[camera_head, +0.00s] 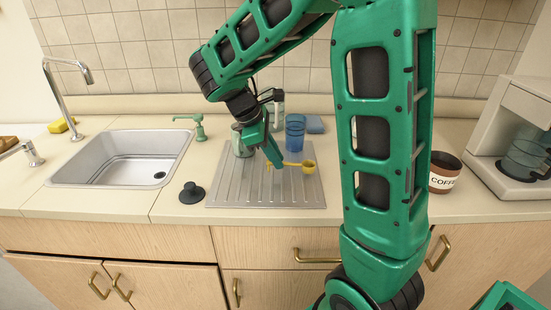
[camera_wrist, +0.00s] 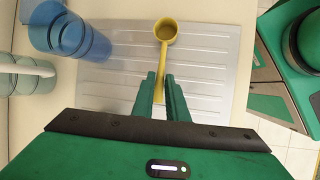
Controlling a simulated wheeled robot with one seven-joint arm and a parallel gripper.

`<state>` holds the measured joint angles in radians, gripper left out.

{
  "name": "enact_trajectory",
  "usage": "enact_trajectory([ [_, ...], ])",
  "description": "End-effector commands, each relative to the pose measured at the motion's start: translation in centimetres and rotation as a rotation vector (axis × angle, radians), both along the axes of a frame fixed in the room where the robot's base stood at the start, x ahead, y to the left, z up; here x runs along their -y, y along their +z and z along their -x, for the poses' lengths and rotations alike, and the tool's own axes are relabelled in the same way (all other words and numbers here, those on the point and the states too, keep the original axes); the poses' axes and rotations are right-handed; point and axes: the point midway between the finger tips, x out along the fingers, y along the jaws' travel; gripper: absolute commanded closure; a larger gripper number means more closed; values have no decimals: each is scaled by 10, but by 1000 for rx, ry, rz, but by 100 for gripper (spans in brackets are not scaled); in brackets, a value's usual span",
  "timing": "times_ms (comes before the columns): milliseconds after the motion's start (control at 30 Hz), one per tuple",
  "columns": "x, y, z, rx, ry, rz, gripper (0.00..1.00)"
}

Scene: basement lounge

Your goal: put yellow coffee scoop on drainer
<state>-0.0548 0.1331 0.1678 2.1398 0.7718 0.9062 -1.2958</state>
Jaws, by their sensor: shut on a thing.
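The yellow coffee scoop (camera_head: 308,167) has a round cup and a thin straight handle. My gripper (camera_head: 274,163) is shut on its handle, over the ribbed metal drainer (camera_head: 230,192). In the wrist view the handle of the scoop (camera_wrist: 166,30) runs down between the two green fingers of my gripper (camera_wrist: 161,85), with the cup beyond the fingertips. The drainer (camera_wrist: 205,80) lies beneath the scoop in that view. I cannot tell whether the scoop touches the drainer or is held just above it.
A coffee canister (camera_head: 443,172) stands at right.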

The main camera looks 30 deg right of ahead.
Motion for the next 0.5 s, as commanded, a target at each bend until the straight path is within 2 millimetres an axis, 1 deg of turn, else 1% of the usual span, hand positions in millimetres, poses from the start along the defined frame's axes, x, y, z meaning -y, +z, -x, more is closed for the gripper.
enact_trajectory([
  [100,-1,-8,0,0,0,-1,100],
  [367,-1,-9,0,1,1,0,100],
  [500,-1,-12,0,0,2,0,100],
])
